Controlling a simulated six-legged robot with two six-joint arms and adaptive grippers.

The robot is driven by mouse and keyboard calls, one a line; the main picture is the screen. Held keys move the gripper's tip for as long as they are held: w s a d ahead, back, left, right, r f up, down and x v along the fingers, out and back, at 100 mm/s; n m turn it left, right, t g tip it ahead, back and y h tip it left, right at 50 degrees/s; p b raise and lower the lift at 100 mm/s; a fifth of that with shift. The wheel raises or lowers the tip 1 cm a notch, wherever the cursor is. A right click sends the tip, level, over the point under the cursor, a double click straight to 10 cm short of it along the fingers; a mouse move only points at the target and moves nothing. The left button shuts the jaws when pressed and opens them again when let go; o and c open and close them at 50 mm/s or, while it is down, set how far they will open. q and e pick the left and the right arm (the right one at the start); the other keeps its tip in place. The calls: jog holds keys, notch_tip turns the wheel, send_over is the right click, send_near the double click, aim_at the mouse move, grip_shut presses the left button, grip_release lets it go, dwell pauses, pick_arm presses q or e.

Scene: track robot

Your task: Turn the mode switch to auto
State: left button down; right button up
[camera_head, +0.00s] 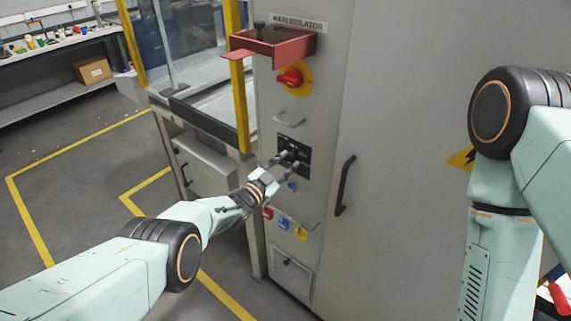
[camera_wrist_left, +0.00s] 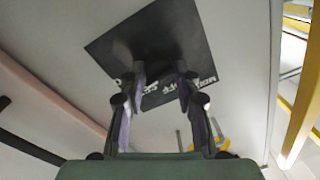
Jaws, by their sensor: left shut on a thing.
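The mode switch sits on a black square plate (camera_head: 296,143) on the grey cabinet front. The plate (camera_wrist_left: 113,48) fills the upper middle of the left wrist view, with part of its white lettering upside down. My left gripper (camera_head: 286,161) is at the plate, its fingers shut on the dark switch knob. In the left wrist view its two fingers (camera_wrist_left: 160,88) stand on either side of the dark knob, which blends into the plate. The switch's exact setting cannot be read. My right gripper is out of view.
Above the plate are a red isolator knob (camera_head: 290,78) on yellow and a red bracket (camera_head: 272,48). A black door handle (camera_head: 345,185) is to the right. Small padlocks (camera_head: 284,224) hang below. A yellow-framed guard (camera_head: 240,105) stands to the left.

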pick_arm(q)
jog(key=shift+m, duration=0.3)
dwell(0.5)
jog(key=c, duration=1)
grip_release()
jog(key=shift+s, duration=0.1)
jog(key=shift+a, duration=0.1)
jog(key=v, duration=1.1)
jog(key=shift+s+a, duration=0.15)
jog(key=shift+s, duration=0.25)
